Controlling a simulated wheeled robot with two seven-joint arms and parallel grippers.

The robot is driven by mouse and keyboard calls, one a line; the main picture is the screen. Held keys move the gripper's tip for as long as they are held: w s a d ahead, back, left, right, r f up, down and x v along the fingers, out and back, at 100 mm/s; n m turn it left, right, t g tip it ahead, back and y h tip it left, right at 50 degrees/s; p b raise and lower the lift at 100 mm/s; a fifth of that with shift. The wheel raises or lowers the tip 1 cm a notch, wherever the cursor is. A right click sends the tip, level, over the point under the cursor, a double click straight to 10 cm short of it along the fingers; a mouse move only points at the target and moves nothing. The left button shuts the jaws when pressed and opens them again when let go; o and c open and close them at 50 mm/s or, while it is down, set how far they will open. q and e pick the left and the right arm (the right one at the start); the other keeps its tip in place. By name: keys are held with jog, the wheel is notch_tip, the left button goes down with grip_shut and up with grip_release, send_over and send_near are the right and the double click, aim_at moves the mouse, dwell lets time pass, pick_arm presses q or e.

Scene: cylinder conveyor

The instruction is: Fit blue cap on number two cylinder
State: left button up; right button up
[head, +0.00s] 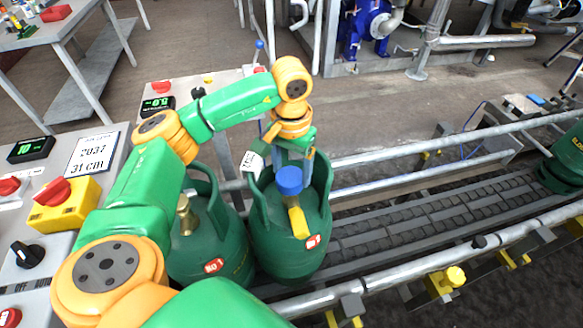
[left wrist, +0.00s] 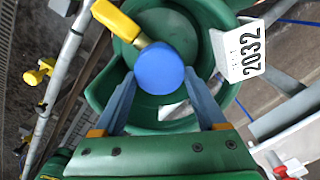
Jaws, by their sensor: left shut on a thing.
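My left gripper (head: 291,162) comes down over a green gas cylinder (head: 285,250) in the middle of the head view. It is shut on a blue cap (head: 289,181), which sits between its two fingers in the left wrist view (left wrist: 160,68). The cap is over the cylinder's valve, beside a yellow valve part (head: 298,222); whether it is seated cannot be told. This cylinder carries a white tag reading 2032 (left wrist: 243,50) and a red label. Another green cylinder (head: 212,245) with a bare brass valve stands to the left, partly behind my arm. My right gripper is out of view.
The cylinders stand on a roller conveyor (head: 420,216) with metal side rails (head: 440,257). Another green cylinder (head: 568,160) is at the far right, with empty rollers between. A control panel (head: 95,150) with knobs and displays is at left.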

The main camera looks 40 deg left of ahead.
aim_at(291, 174)
pick_arm(q)
jog(key=shift+f, duration=0.2)
jog(key=o, duration=1.3)
jog(key=shift+c, duration=0.2)
jog(key=shift+r+p, duration=0.35)
jog(key=shift+r, duration=3.25)
